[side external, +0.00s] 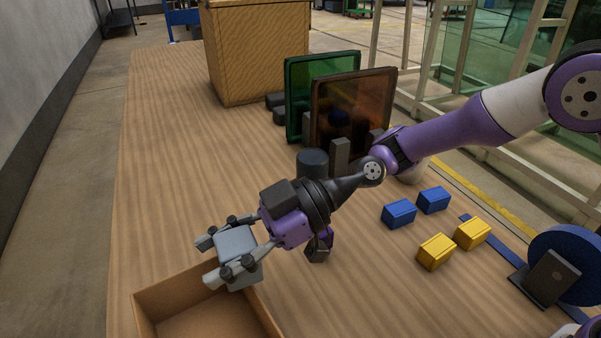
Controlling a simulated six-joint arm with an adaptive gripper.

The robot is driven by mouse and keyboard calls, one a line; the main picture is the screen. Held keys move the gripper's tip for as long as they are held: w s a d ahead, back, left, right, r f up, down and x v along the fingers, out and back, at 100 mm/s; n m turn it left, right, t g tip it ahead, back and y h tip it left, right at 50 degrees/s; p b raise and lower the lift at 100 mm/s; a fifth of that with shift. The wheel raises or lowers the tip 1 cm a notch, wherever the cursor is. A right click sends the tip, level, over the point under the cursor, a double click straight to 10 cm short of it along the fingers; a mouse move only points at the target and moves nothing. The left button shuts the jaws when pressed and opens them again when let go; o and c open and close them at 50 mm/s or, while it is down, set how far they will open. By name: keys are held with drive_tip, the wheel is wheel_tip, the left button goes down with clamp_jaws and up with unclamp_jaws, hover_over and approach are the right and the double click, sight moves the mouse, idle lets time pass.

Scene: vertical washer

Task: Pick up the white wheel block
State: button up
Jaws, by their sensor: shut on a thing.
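The white wheel block looks like a light grey-white block (238,243) with dark round wheels on its near side. It is between the fingers of my gripper (226,256), which is shut on it. The block is at the back edge of an open cardboard box (190,287) and appears to be above its rim. I cannot tell exactly how high it is or whether it touches the box. Part of the block is hidden by the fingers.
Two blue blocks (416,207) and two yellow blocks (452,244) lie on the wooden table (180,160) at the right. Green (308,90) and amber (350,105) panels stand at the back, near a large wooden crate (258,50). A blue disc (565,250) stands far right. The table's left side is clear.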

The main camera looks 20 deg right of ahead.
sight(222, 246)
drive_tip(key=r, duration=0.4)
drive_tip(key=shift+s+r, duration=0.3)
drive_tip(key=s+a+r, duration=0.2)
drive_tip(key=s+r, duration=0.5)
drive_tip(key=s, duration=0.3)
drive_tip(key=w+f, duration=0.2)
drive_tip(key=w, duration=0.1)
drive_tip(key=w+d+f, duration=0.1)
drive_tip(key=w+f, duration=0.2)
drive_tip(key=w, duration=0.1)
drive_tip(key=w+d+f, duration=0.1)
drive_tip(key=w+f, duration=0.1)
drive_tip(key=w, duration=0.1)
drive_tip(key=shift+w+d+f, duration=0.1)
drive_tip(key=shift+w+f, duration=0.05)
drive_tip(key=shift+w, duration=0.1)
drive_tip(key=shift+f, duration=2)
drive_tip(key=shift+f, duration=0.15)
drive_tip(key=o, duration=1.3)
